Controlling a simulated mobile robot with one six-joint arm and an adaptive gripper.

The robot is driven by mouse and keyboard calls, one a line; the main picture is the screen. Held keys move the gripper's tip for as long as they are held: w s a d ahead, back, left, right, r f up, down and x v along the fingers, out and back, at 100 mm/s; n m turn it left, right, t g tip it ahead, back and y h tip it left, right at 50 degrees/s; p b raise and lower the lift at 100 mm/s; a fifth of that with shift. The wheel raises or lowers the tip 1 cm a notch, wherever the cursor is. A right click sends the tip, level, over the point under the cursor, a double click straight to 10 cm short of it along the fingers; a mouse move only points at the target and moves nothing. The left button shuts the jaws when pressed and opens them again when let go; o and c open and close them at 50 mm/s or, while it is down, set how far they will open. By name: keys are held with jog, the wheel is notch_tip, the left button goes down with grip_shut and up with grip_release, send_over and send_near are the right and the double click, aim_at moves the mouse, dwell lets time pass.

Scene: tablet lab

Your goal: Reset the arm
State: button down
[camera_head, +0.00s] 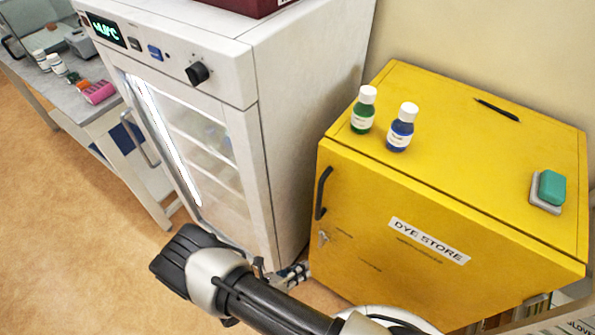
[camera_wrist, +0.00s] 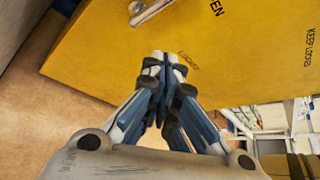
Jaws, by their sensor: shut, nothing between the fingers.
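My gripper (camera_wrist: 153,66) is shut and empty in the wrist view, its two fingertips together in front of the yellow cabinet's face. In the head view my arm reaches across the bottom, and part of my gripper (camera_head: 292,274) shows low between the white cabinet and the yellow cabinet. I cannot tell whether the fingertips touch the yellow cabinet. The yellow cabinet (camera_head: 400,255) is labelled DYE STORE and its door looks shut. It also shows in the wrist view (camera_wrist: 100,60).
A green bottle (camera_head: 363,112), a blue bottle (camera_head: 401,130), a pen (camera_head: 497,110) and a green block (camera_head: 551,188) are on the yellow cabinet. A white glass-door cabinet (camera_head: 310,110) stands left of it. A bench (camera_head: 85,100) is farther left. Open floor (camera_head: 70,220) lies at lower left.

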jog(key=shift+r, duration=0.1)
jog(key=w+d+r+m+g+y, duration=0.15)
jog(key=r+m, duration=0.35)
jog(key=r, duration=0.5)
jog(key=w+d+r+m+g+y, duration=0.1)
jog(key=r+m+g, duration=0.2)
jog(key=r+m, duration=0.45)
jog(key=w+d+r+m+g+y, duration=0.1)
jog(key=w+r+m+g, duration=0.2)
jog(key=r, duration=0.9)
jog(key=s+d+r+m+t+y, duration=0.2)
jog(key=s+d+r+m+y, duration=0.1)
jog(key=s+r+m, duration=0.5)
jog(key=s+d+r+m+t+y, duration=0.3)
jog(key=s+r+m, duration=0.5)
jog(key=r, duration=0.3)
jog(key=shift+d+r+m+y, duration=0.15)
jog(key=shift+d+m+y, duration=0.4)
jog(key=shift+y, duration=0.4)
jog(key=c, duration=2.4)
grip_release()
jog(key=shift+a, duration=0.1)
